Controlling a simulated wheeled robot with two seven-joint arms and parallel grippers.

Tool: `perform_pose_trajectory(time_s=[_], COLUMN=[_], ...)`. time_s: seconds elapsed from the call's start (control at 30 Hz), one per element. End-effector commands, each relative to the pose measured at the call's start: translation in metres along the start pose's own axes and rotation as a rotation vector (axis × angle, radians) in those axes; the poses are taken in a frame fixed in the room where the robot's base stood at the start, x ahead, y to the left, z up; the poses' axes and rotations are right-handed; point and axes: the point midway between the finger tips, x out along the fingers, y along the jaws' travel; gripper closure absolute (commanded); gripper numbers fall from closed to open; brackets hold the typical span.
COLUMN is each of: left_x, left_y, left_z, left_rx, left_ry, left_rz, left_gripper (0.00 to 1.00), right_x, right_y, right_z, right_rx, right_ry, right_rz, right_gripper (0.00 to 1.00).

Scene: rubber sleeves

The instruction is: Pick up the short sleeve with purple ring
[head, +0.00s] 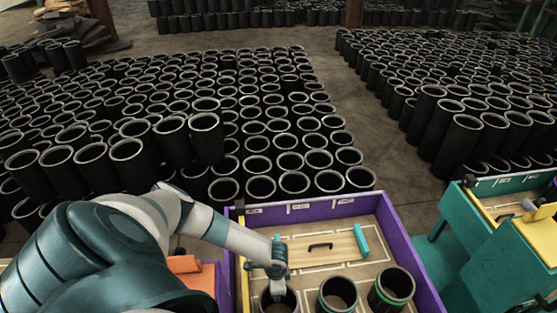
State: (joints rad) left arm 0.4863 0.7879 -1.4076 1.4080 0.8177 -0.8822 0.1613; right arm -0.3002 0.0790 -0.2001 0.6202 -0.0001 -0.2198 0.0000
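Three short black sleeves stand in a row in the purple-walled box (405,240), along the bottom of the head view. The left sleeve (264,302) is partly covered by my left gripper, and I cannot make out any purple ring on it. The middle sleeve (337,292) has a teal-green ring, and the right sleeve (391,287) has a green ring. My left gripper (278,282) points down at the left sleeve's mouth. Its fingertips are hidden, so I cannot tell whether it is open or grips the sleeve wall. My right gripper is not in view.
A wooden board (322,250) with a black handle and teal ends lies in the box behind the sleeves. A teal cart (490,255) with a yellow edge stands at the right. Many black sleeves (255,145) cover the floor beyond.

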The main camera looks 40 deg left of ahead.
Motion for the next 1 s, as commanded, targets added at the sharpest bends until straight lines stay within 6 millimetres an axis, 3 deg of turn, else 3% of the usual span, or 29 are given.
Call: perform_pose_trajectory(time_s=[0.5,0.63,1.0], left_x=[0.0018,0.0017,0.0017], left_y=[0.0003,0.0002,0.0005], left_z=[-0.0001,-0.0001,-0.0002], left_rx=[0.0,0.0,0.0], left_ry=[0.0,0.0,0.001], left_rz=[0.001,0.001,0.001], left_gripper=[0.72,1.0,1.0], right_x=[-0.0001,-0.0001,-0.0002], right_y=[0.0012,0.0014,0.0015], right_z=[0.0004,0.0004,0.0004], right_rx=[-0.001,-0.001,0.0], right_ry=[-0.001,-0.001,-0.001], right_rz=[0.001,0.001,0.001], right_gripper=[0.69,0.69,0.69])
